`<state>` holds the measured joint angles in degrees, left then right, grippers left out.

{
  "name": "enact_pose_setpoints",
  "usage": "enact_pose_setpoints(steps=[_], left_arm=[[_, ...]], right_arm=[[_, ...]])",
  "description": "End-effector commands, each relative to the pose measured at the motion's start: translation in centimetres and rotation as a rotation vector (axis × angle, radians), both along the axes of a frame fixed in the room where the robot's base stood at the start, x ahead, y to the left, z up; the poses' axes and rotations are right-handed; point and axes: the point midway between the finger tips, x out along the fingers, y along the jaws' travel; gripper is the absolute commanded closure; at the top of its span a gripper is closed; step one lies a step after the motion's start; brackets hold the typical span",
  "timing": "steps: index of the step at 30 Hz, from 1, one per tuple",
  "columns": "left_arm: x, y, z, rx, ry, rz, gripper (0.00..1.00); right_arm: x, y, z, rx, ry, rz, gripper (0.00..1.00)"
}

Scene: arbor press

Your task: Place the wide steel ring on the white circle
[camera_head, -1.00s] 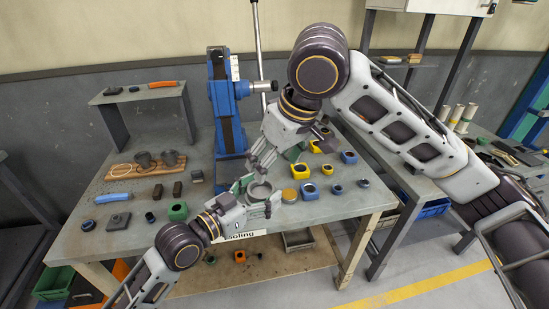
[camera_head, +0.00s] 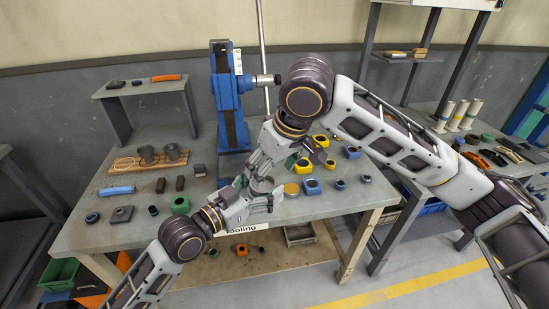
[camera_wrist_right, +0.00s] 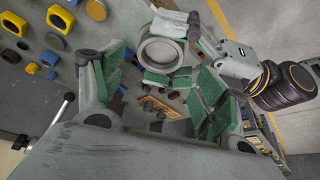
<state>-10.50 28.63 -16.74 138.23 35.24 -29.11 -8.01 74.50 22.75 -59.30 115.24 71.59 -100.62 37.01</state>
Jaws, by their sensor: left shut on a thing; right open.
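The wide steel ring (camera_wrist_right: 160,52) is a grey, open ring, held above the bench by my left gripper (camera_head: 252,193). It shows clearly in the right wrist view, with the left gripper (camera_wrist_right: 187,38) shut on its side. In the head view it is mostly covered by the grippers. My right gripper (camera_head: 266,170) is open. Its green-padded fingers (camera_wrist_right: 160,82) stand apart on either side of the ring in the right wrist view, and I cannot tell whether they touch it. I cannot make out the white circle in either view.
A blue arbor press (camera_head: 229,100) stands at the back of the bench (camera_head: 150,230). Yellow and blue blocks (camera_head: 312,187) and a brass disc (camera_head: 291,189) lie to the right.

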Motion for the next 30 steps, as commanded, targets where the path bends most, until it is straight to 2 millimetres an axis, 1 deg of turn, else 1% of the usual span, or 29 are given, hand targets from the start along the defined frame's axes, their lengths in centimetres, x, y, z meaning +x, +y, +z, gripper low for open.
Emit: enact_pose_setpoints(steps=[9,15,21,30], left_arm=[[0.0,0.0,0.2,-0.001,-0.003,0.000,0.58],[0.0,0.0,0.2,-0.001,-0.003,0.000,0.58],[0.0,0.0,0.2,-0.001,-0.003,0.000,0.58],[0.0,0.0,0.2,-0.001,-0.003,0.000,0.58]], right_arm=[[1.0,1.1,-3.6,0.000,0.002,-0.001,0.27],[1.5,1.6,-5.3,0.001,0.001,0.000,0.27],[1.8,1.8,-6.1,0.001,-0.001,0.000,0.27],[1.8,1.9,-6.2,0.001,-0.001,0.000,0.27]])
